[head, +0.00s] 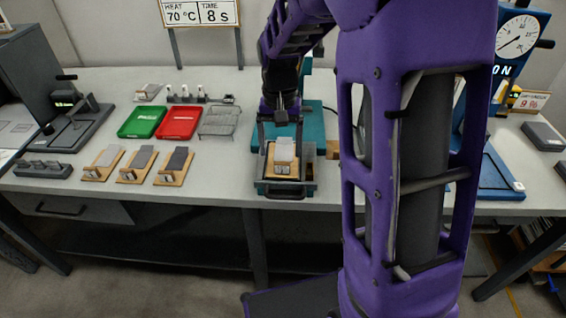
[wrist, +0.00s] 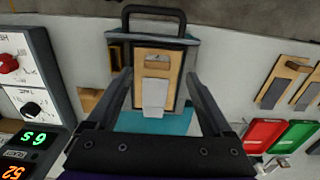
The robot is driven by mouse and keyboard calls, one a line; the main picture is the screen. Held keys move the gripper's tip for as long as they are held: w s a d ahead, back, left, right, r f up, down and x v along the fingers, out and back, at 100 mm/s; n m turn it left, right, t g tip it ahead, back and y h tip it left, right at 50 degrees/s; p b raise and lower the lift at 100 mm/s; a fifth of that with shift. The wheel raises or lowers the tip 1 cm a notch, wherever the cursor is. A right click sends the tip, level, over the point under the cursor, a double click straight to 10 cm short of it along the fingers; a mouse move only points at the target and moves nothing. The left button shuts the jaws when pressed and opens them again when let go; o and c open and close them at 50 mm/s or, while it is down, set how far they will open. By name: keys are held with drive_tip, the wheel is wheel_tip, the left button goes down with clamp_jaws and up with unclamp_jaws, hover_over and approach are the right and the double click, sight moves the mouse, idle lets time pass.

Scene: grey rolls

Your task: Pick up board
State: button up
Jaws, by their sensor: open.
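A small wooden board (head: 282,172) with a slot and a pale grey piece (head: 284,148) on it lies in the dark-framed tray (head: 312,186) of the teal machine (head: 318,120). In the wrist view the board (wrist: 174,62) is at the upper middle, its pale piece (wrist: 154,97) toward me. My gripper (wrist: 160,80) is open, its fingers apart on the left and right of the board in the picture. In the head view my gripper (head: 281,130) is above the tray. I cannot tell whether the fingers touch the board. My arm hides part of the machine.
Several similar wooden boards with grey strips (head: 137,165) lie to the left. Green (head: 142,122) and red (head: 180,122) trays and a wire rack (head: 219,121) stand behind them. A control panel (wrist: 30,75) is close at left in the wrist view.

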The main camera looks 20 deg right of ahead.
sight(282, 162)
drive_tip(key=shift+d+f+b, duration=0.2)
drive_tip(key=shift+f+b, duration=0.4)
drive_tip(key=shift+f, duration=2.15)
drive_tip(key=shift+c, duration=0.2)
clamp_jaws()
